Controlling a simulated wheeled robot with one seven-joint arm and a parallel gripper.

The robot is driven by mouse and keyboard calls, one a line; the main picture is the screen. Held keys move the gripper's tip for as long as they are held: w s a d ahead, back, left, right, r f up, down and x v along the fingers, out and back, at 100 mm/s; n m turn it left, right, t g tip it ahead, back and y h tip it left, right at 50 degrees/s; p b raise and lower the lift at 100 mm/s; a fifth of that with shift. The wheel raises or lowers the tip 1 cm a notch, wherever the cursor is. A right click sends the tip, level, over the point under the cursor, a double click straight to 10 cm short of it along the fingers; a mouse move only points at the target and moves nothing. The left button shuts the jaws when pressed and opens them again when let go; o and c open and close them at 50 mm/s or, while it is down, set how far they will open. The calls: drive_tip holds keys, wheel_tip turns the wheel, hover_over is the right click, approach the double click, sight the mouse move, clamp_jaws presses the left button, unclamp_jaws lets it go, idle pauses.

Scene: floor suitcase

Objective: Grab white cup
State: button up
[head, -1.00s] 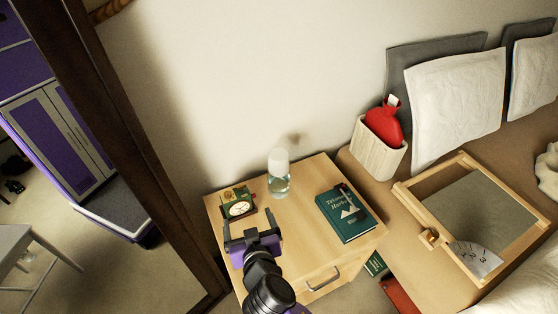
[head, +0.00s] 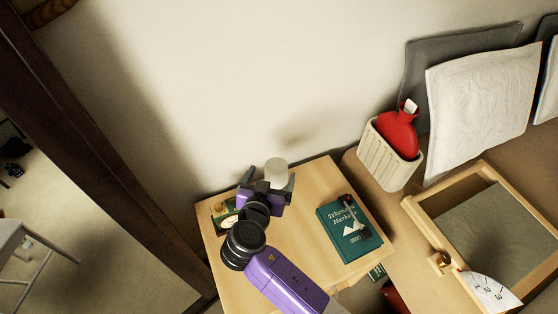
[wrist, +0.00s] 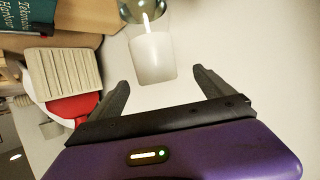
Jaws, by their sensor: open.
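The white cup (head: 277,168) sits upside down on a clear glass bottle on the wooden nightstand (head: 300,215), near the wall. In the head view my gripper (head: 267,180) partly hides the cup and hides most of the bottle. In the wrist view the white cup (wrist: 152,57) is ahead of my gripper (wrist: 160,80), roughly centred between the two black fingers. The fingers are apart and the gripper is open and empty. The clear glass bottle (wrist: 143,10) shows at the top edge of the wrist view.
A green book (head: 348,228) with a small dark object on it lies to the right on the nightstand. A ribbed cream holder (head: 387,157) with a red bottle (head: 397,130) stands further right. The wall is close behind.

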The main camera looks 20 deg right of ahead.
sight(278, 165)
drive_tip(key=shift+s+f+p+x, duration=0.1)
drive_tip(key=shift+p+x, duration=0.05)
drive_tip(key=shift+x, duration=1.15)
drive_tip(key=shift+s+f+p+x, duration=0.1)
drive_tip(key=shift+f+x, duration=0.05)
drive_tip(key=shift+x, duration=1.1)
drive_tip(key=shift+s+f+p+x, duration=0.1)
drive_tip(key=shift+p+x, duration=0.05)
drive_tip(key=shift+x, duration=1.15)
drive_tip(key=shift+d, duration=0.1)
drive_tip(key=c, duration=1.5)
drive_tip(key=shift+r, duration=0.1)
